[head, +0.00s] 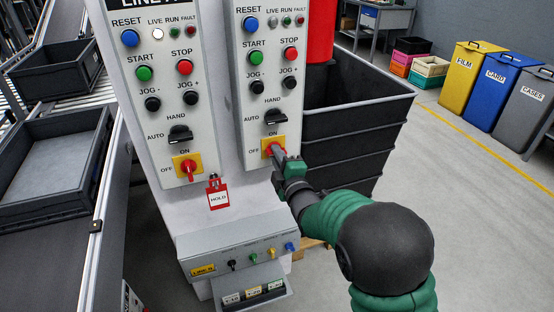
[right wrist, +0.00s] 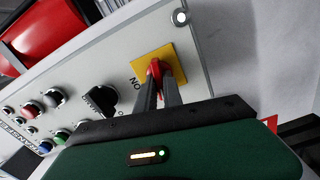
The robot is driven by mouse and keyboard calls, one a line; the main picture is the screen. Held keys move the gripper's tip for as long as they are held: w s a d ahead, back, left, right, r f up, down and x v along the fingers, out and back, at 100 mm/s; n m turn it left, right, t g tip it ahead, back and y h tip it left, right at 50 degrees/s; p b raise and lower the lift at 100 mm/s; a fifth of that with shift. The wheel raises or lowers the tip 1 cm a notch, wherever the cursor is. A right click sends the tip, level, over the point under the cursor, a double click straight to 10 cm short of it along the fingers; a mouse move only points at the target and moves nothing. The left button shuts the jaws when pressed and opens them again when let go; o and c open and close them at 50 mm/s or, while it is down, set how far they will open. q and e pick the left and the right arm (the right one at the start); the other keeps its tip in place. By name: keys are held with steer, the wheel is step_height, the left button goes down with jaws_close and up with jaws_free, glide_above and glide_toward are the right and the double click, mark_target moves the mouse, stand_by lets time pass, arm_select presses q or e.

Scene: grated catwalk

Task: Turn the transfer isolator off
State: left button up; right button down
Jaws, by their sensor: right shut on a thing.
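Two control panels stand side by side in the head view, each with a yellow-backed red isolator handle marked ON at the top and OFF at the left. My right gripper (head: 276,155) is shut on the red handle (head: 269,149) of the right panel's isolator. The right wrist view shows its two fingers on that handle (right wrist: 155,69), in front of the yellow plate (right wrist: 168,55). The fingers partly hide the handle, so its exact angle is unclear. The left panel's isolator handle (head: 188,168) is untouched and points roughly upright. My left gripper is not in view.
A red HOLD tag (head: 218,198) hangs at the left panel's lower right. A sloped box with coloured plugs (head: 235,250) juts out below. A dark bin (head: 370,110) stands behind my right arm. Trays on a conveyor (head: 60,150) are at left.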

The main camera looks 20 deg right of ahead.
steer(key=shift+s+a+f+n+b, duration=0.15)
steer(key=shift+f+n+b, duration=0.25)
steer(key=shift+n, duration=0.8)
steer(key=shift+f, duration=0.1)
steer(key=c, duration=1.6)
jaws_free()
steer(key=shift+o, duration=0.6)
steer(key=shift+a+r, duration=0.1)
steer(key=shift+r, duration=0.15)
steer(key=s+b, duration=0.9)
steer(key=s, duration=0.7)
steer(key=shift+s+d+b, duration=0.3)
steer(key=shift+s+b, duration=0.05)
